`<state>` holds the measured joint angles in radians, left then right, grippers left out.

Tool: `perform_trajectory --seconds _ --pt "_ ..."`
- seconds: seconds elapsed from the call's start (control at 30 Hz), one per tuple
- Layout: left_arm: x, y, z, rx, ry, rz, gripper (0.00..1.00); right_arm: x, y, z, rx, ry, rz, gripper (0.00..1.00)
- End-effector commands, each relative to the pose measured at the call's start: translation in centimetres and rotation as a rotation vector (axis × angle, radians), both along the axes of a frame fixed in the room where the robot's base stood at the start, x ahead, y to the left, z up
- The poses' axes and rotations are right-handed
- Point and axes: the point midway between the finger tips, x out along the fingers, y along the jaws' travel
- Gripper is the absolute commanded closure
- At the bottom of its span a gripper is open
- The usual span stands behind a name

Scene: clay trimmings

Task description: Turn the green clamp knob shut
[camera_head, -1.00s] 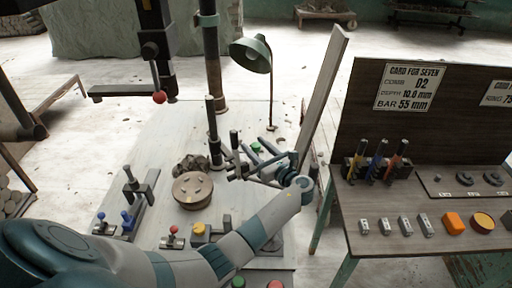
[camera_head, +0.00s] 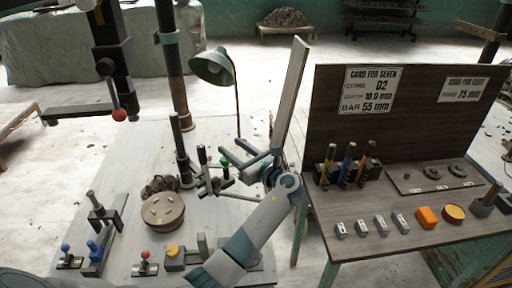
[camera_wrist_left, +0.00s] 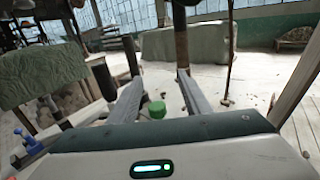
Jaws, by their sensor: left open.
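The green clamp knob (camera_head: 225,162) is small and round, beside the dark post on the pale workbench (camera_head: 140,140). In the left wrist view the knob (camera_wrist_left: 157,109) appears between the two spread fingers of my left gripper (camera_wrist_left: 160,76), with a gap on each side. Its lower part is hidden there by the gripper body. My right gripper is not in view.
A dark post (camera_head: 182,150) and a green lamp (camera_head: 212,67) stand close by. A round wooden disc (camera_head: 162,210) lies at left. A side table (camera_head: 400,250) with small parts and a card board (camera_head: 410,130) stands at right.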

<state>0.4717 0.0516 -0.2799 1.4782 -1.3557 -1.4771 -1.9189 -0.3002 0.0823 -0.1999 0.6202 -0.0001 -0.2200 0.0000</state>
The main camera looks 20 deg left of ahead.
Motion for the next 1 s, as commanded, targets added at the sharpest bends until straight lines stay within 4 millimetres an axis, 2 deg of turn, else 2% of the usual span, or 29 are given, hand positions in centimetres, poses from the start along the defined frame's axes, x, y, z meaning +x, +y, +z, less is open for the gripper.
perform_trajectory --seconds 0.2,0.4,0.6,1.0 --pt "0.1 -4.0 2.0 -0.003 -0.003 -0.003 0.56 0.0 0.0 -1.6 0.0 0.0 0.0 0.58" --pt "0.0 -6.6 3.7 -0.003 -0.001 -0.001 0.56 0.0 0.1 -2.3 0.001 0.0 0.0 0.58" --pt "0.0 -7.7 4.6 0.0 0.0 -0.001 0.56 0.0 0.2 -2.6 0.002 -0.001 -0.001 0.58" --pt "0.0 -7.8 4.8 0.0 0.0 -0.001 0.56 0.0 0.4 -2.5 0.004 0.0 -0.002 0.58"
